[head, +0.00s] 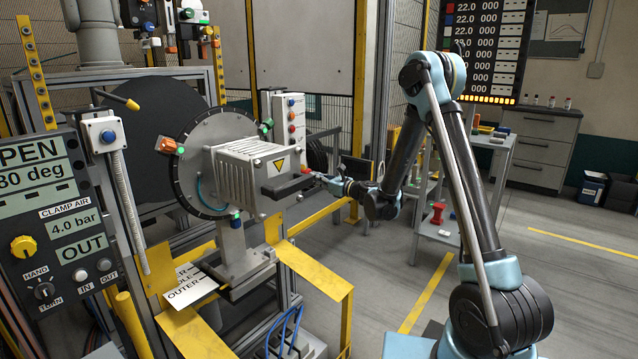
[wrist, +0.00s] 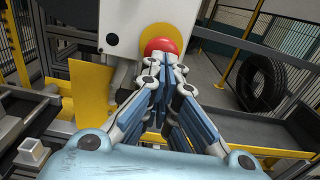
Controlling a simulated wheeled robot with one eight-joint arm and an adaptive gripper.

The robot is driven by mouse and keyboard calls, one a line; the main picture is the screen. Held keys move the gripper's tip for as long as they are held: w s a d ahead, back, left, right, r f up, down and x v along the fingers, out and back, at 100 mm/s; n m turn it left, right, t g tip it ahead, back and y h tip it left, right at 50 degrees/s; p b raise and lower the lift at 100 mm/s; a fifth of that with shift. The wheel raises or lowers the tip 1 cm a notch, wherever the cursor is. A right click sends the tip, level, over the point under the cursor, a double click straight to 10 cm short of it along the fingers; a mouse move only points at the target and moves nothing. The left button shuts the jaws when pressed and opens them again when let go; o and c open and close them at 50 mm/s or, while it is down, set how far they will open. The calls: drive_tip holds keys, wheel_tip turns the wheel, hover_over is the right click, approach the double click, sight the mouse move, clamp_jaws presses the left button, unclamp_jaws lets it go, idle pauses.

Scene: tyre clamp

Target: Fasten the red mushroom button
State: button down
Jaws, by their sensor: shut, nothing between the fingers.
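In the wrist view the red mushroom button (wrist: 159,46) is a smooth red dome on a round yellow plate (wrist: 188,36), on the face of a pale box (wrist: 118,25). My gripper (wrist: 166,70) is shut and empty, its fingertips directly below the button and covering its lower edge. Whether the tips touch the dome, I cannot tell. In the head view my gripper (head: 322,177) is beside the right end of the dark bar on the clamp unit, with a small red spot by its tips. The button's shape is too small to make out there.
The grey clamp unit (head: 245,178) with its yellow warning sign stands left of my gripper. A tyre (wrist: 262,84) lies to the right in the wrist view. A yellow rail (head: 320,268) runs below. A shelf cart (head: 440,228) stands behind my arm; open floor lies right.

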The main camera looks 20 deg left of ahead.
drive_tip(key=shift+x, duration=1.2)
drive_tip(key=v, duration=1.4)
drive_tip(key=shift+d, duration=0.1)
